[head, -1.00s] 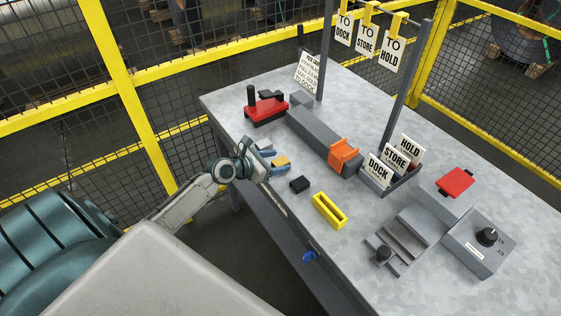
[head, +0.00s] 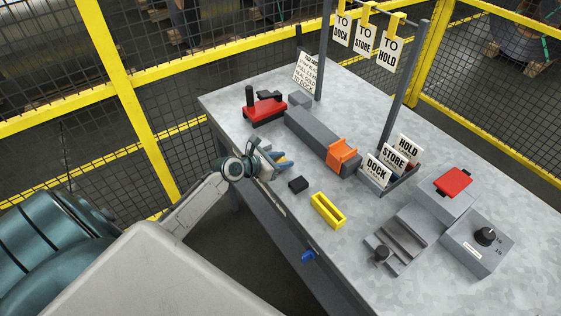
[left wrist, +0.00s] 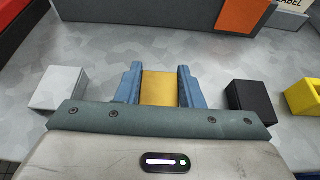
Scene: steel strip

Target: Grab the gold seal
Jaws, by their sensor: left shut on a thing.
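The gold seal (left wrist: 160,88) is a small gold block between the blue fingers of my left gripper (left wrist: 156,86) in the left wrist view. The fingers are closed on its two sides. In the head view my left gripper (head: 280,161) is low over the near left edge of the table, and its fingers mostly hide the seal. Whether the seal still touches the table is hard to tell. My right gripper is not in view.
A light grey block (left wrist: 59,88) and a black block (left wrist: 252,97) flank the gripper. A yellow tray (head: 328,209) lies to the right. A long grey bar with an orange band (head: 343,153) lies beyond. The red stapler-like tool (head: 264,109) stands at the far left of the table.

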